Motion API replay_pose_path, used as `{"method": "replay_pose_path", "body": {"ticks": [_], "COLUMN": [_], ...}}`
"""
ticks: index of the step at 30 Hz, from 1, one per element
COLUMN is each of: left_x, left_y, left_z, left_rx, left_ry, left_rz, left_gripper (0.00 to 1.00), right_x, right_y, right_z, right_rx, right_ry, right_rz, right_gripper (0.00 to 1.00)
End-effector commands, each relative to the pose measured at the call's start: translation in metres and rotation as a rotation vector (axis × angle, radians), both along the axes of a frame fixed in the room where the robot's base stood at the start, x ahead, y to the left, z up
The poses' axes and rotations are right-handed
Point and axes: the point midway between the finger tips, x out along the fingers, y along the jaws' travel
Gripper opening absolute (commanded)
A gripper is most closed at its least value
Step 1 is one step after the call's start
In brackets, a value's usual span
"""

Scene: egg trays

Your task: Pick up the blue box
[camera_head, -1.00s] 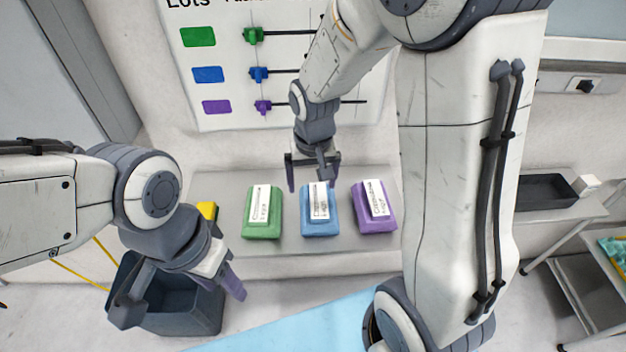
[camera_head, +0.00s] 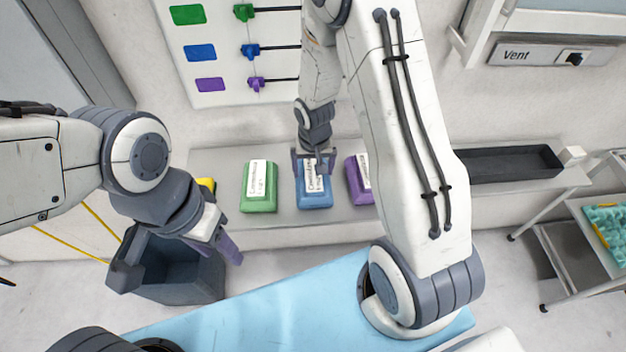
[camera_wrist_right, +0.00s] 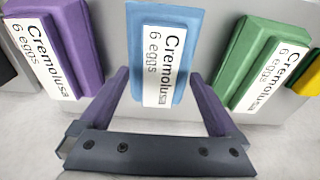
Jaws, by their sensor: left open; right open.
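The blue box (camera_head: 314,198), an egg box with a white label, lies on the grey shelf (camera_head: 225,214) between the green box (camera_head: 259,203) and the purple box (camera_head: 356,184). My right gripper (camera_head: 314,172) is open over the blue box. In the right wrist view the blue box (camera_wrist_right: 185,20) lies ahead, in line with the gap between the open fingers of the right gripper (camera_wrist_right: 165,85); I cannot tell whether they touch it. My left gripper (camera_head: 222,250) is open and empty, off to the left near the dark bin (camera_head: 170,290).
The green box (camera_wrist_right: 255,45) and purple box (camera_wrist_right: 75,35) flank the blue box closely in the right wrist view. A yellow object (camera_head: 206,184) lies left of the green box. A black tray (camera_head: 512,163) is at the right. A light blue surface (camera_head: 290,310) lies in front.

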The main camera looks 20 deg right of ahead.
Motion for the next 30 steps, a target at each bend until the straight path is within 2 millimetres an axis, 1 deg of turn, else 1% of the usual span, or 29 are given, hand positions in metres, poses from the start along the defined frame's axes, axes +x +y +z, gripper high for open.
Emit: {"method": "replay_pose_path", "body": {"ticks": [2, 8, 9, 11, 12, 14, 15, 16, 17, 26, 30], "left_x": [-0.0001, -0.0001, -0.0001, -0.0001, -0.0001, -0.0001, -0.0001, -0.0001, -0.0001, -0.0001, -0.0001], "left_y": [0.0001, 0.0001, 0.0001, 0.0001, 0.0001, 0.0001, 0.0001, 0.0001, 0.0001, 0.0001, 0.0], "left_z": [0.0003, 0.0, 0.0, 0.0, 0.0, 0.0, 0.0, 0.0, 0.0, 0.0001, -0.0005], "left_rx": [0.0, 0.0, 0.0, 0.0, 0.0, 0.0, 0.0, 0.0, 0.0, 0.0, 0.0], "left_ry": [0.0, 0.0, 0.0, 0.0, 0.0, 0.0, 0.0, 0.0, 0.0, 0.0, 0.0], "left_rz": [0.0, 0.0, 0.0, 0.0, 0.0, 0.0, 0.0, 0.0, 0.0, 0.0, 0.0], "left_gripper": [0.5, 0.5, 0.5, 0.5, 0.5, 0.5, 0.5, 0.5, 0.5, 0.5, 0.5], "right_x": [0.0006, 0.001, 0.001, 0.001, 0.0009, 0.0009, 0.0009, 0.0009, 0.0009, 0.0015, 0.0019], "right_y": [-0.0002, -0.0001, -0.0001, -0.0001, -0.0001, 0.0, 0.0, 0.0, 0.0, 0.0001, 0.0], "right_z": [-0.0038, -0.0041, -0.0041, -0.004, -0.004, -0.0039, -0.0039, -0.0038, -0.0038, -0.0028, 0.0019], "right_rx": [0.0, 0.0, 0.0, 0.0, 0.0, 0.0, 0.0, 0.0, 0.0, 0.0, 0.0], "right_ry": [0.0, -0.002, -0.002, -0.002, -0.002, -0.002, -0.002, -0.002, -0.002, -0.003, -0.005], "right_rz": [0.0, 0.0, 0.0, 0.0, 0.0, 0.0, 0.0, 0.0, 0.0, 0.0, 0.0], "right_gripper": [0.97, 0.97, 0.89, 0.66, 0.51, 0.28, 0.13, 0.01, 0.0, 0.0, 0.0]}}
